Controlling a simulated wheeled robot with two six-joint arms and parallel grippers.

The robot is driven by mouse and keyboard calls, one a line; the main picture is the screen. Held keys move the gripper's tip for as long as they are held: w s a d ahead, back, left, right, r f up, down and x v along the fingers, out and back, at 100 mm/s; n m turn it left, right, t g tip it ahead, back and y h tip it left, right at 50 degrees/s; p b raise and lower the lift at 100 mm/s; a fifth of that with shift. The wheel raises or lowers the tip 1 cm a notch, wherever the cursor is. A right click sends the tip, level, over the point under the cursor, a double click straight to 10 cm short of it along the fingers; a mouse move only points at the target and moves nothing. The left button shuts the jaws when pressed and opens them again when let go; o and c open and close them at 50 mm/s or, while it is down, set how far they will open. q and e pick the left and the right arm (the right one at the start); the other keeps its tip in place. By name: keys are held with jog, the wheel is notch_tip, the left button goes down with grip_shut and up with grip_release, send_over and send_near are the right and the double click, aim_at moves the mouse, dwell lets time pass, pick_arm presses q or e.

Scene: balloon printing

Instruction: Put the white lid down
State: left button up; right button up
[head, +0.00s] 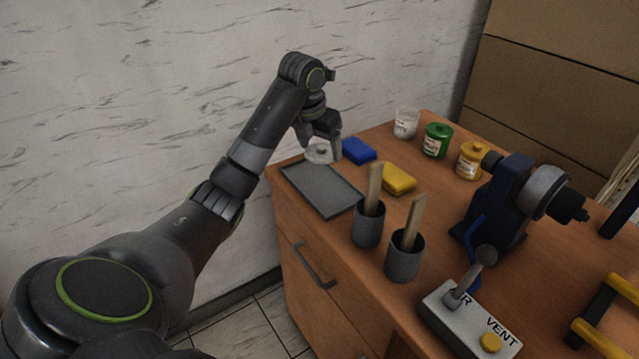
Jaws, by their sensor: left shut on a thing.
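The white lid (318,155) is a pale disc with a small knob. It is at the far left corner of the wooden table, beside the back edge of the grey tray (322,190). My left gripper (322,143) points down and is shut on the lid, its fingers partly hiding it. I cannot tell whether the lid touches the table top. The white jar (405,125) stands at the back of the table and shows no lid on top. My right gripper is not in view.
A blue block (358,150) and a yellow block (398,179) lie right of the lid. Green (437,140) and yellow (470,160) jars stand behind. Two grey cups (369,224) (404,256) with wooden sticks, a dark blue machine (497,205) and a vent box (465,322) are nearer.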

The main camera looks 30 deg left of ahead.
aim_at(318, 154)
pick_arm(q)
notch_tip(318, 154, down, 5)
jog(key=shift+r+b, duration=0.15)
jog(key=shift+b, duration=0.2)
notch_tip(318, 154, down, 4)
jog(key=shift+f, duration=0.1)
jog(key=o, duration=0.9)
jog(key=shift+o, duration=0.2)
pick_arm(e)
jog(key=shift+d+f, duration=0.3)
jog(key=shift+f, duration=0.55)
